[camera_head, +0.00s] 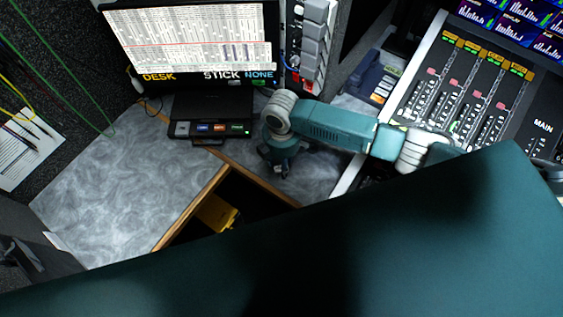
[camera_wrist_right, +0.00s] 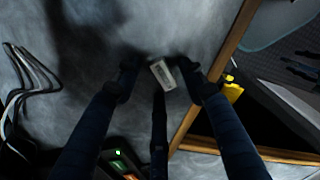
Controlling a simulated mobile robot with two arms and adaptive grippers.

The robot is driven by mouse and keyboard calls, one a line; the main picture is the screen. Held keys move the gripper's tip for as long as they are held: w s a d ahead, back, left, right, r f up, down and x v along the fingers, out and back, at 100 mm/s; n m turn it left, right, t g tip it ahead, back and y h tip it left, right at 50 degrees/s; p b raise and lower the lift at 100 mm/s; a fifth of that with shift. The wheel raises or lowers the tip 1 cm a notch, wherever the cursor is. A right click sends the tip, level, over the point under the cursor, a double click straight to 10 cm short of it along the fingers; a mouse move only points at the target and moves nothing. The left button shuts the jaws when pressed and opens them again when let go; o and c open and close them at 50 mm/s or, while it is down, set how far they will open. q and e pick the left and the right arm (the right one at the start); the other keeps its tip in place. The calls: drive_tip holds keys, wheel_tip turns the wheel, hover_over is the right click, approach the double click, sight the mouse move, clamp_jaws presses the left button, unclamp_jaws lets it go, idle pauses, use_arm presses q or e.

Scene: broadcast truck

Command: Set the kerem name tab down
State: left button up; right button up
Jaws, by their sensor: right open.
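A small white tab with dark print (camera_wrist_right: 162,74), which I take as the kerem name tab, shows in the right wrist view between my right gripper's fingertips. Its print is too small to read. My right gripper (camera_wrist_right: 160,78) is open, with a finger on either side of the tab and a third below it. I cannot tell whether any finger touches the tab. In the head view the right gripper (camera_head: 283,167) points down over the grey desk (camera_head: 110,190), right of the black button box (camera_head: 211,116); the tab cannot be made out there. My left gripper is not in view.
A wood-edged opening (camera_head: 255,197) holding a yellow object (camera_head: 216,213) lies just in front of the right gripper. A monitor (camera_head: 195,40) stands behind. A mixing console (camera_head: 460,95) is at right. The left part of the desk is clear.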

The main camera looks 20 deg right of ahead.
wheel_tip(320, 180, up, 12)
drive_tip(key=shift+b, duration=0.4)
idle(0.5)
